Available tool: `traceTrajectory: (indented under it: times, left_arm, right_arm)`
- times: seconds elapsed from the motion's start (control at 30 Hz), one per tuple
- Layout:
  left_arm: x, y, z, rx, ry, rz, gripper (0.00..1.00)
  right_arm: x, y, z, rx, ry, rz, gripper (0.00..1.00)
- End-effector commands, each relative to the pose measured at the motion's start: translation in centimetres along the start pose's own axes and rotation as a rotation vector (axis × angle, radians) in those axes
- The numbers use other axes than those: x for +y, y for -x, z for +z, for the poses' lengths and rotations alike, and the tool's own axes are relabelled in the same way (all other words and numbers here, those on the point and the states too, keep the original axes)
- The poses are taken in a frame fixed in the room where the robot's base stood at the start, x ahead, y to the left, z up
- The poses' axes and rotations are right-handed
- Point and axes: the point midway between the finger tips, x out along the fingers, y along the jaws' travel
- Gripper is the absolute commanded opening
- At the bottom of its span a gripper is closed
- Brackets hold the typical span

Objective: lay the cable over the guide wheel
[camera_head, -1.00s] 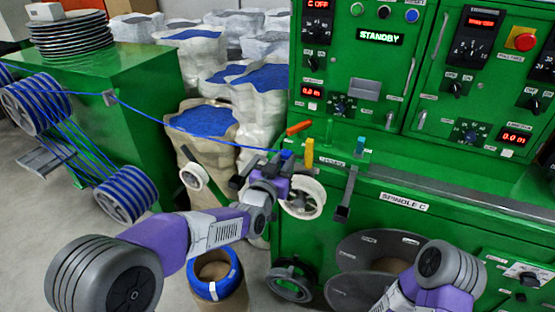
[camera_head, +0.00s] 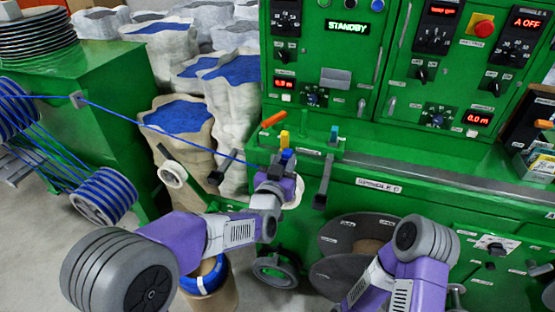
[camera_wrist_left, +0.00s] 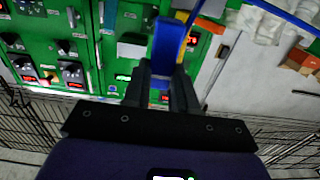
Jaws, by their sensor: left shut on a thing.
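The blue cable (camera_head: 165,134) runs taut from the spools at left, through a small grey guide, down to my left gripper (camera_head: 287,160). The left gripper is shut on the cable in front of the green machine. In the left wrist view its fingers (camera_wrist_left: 163,88) pinch a blue piece (camera_wrist_left: 169,45). A white guide wheel (camera_head: 297,192) is just behind and below the gripper, mostly hidden by it. Another white wheel (camera_head: 173,174) is on a green arm farther left, below the cable. My right arm shows at lower right; its gripper is out of view.
A yellow post (camera_head: 284,140) and an orange lever (camera_head: 274,119) stand close to the left gripper. A dark grey bracket (camera_head: 323,183) stands to its right. Dark reel discs (camera_head: 345,235) are below. Sacks of blue pellets (camera_head: 178,115) stand behind the cable.

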Motion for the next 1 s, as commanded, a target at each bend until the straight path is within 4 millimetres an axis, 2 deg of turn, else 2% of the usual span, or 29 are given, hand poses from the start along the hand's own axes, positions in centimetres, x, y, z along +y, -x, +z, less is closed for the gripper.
traceTrajectory:
  times: [0.6,1.0]
  left_arm:
    - [4.2,0.0,-0.1,0.001,0.000,0.002,0.00]
    - [4.9,0.0,0.0,0.001,0.000,0.000,0.00]
  right_arm:
    - [-0.1,0.2,0.0,0.000,0.000,0.000,0.43]
    - [-0.1,0.2,0.0,0.000,0.000,0.000,0.43]
